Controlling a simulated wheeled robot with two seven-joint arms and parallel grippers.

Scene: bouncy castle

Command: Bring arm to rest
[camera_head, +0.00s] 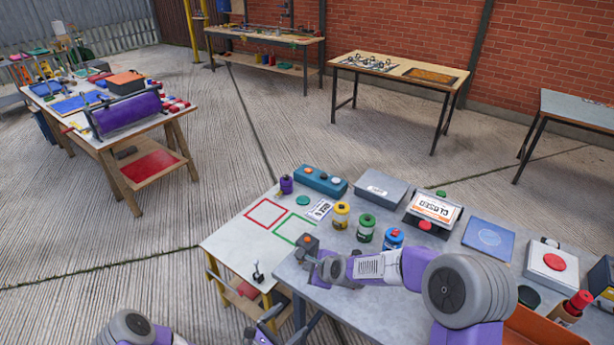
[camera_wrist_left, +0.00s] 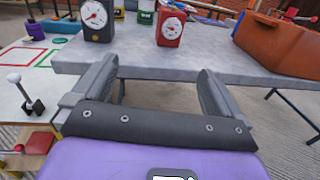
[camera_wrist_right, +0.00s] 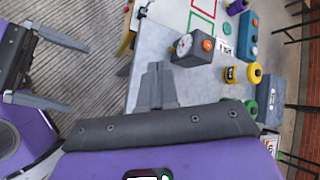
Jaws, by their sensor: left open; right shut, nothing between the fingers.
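My right arm reaches from the right over the grey worktable (camera_head: 345,300) in the head view. Its gripper (camera_head: 313,260) is beside a grey gauge box with an orange button (camera_head: 310,241). In the right wrist view the fingers (camera_wrist_right: 157,85) are together with nothing between them, and the gauge box (camera_wrist_right: 188,50) is a little beyond. My left gripper (camera_head: 268,322) is low, off the front edge of the table. In the left wrist view its fingers (camera_wrist_left: 155,85) are wide apart and empty, facing the table edge. A red gauge (camera_wrist_left: 170,30) stands on the table there.
Yellow (camera_head: 341,218), green (camera_head: 366,229) and blue (camera_head: 393,239) canisters stand behind my right arm. An orange bin (camera_head: 535,328) is at the right. A white table section with a lever (camera_head: 257,275) lies left. Open concrete floor surrounds the tables.

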